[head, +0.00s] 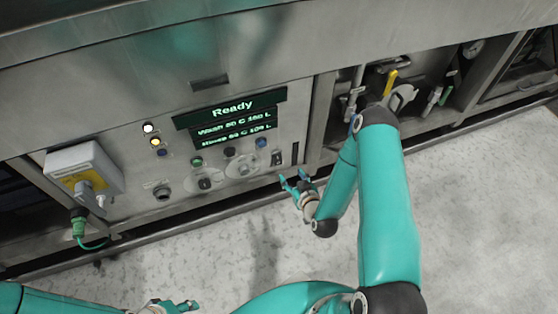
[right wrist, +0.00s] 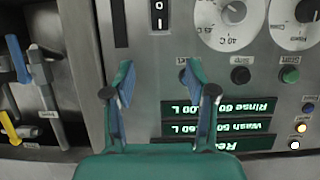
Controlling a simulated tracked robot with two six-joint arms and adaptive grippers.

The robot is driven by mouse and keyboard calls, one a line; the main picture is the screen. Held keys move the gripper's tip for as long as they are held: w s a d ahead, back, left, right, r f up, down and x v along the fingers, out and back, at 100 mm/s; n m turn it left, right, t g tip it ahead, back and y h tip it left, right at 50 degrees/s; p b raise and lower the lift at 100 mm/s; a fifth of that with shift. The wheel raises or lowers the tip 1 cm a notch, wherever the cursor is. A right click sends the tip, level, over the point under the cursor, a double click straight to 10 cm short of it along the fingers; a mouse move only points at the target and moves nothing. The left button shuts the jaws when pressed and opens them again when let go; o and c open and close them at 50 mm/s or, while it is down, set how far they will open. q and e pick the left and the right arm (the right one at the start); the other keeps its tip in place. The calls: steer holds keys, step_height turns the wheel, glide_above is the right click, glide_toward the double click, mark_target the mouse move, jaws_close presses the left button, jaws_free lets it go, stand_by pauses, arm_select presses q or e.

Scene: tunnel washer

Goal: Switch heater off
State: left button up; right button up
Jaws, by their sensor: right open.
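A black rocker switch (head: 277,158) with white marks sits at the right end of the control panel, beside a temperature dial (head: 242,168). I cannot read a heater label on it. In the right wrist view the panel is upside down, and the switch (right wrist: 159,15) is at the top, beyond and between my fingertips. My right gripper (head: 292,178) is open and empty just below the switch in the head view; it also shows in the right wrist view (right wrist: 157,72), apart from the switch. My left gripper (head: 178,305) is at the bottom edge, far from the panel, its jaws unclear.
The display (head: 232,118) reads Ready, with wash and rinse lines. A green button (right wrist: 290,75) and a black button (right wrist: 240,75) sit near the dials. Valve handles, one yellow (head: 390,82), are in a recess to the right. A grey box (head: 82,168) juts out at left.

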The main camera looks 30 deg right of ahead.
mark_target(278, 156)
steer(key=b+x, duration=0.2)
steer(key=x, duration=1.1)
steer(key=shift+f, duration=0.1)
steer(key=shift+c, duration=0.3)
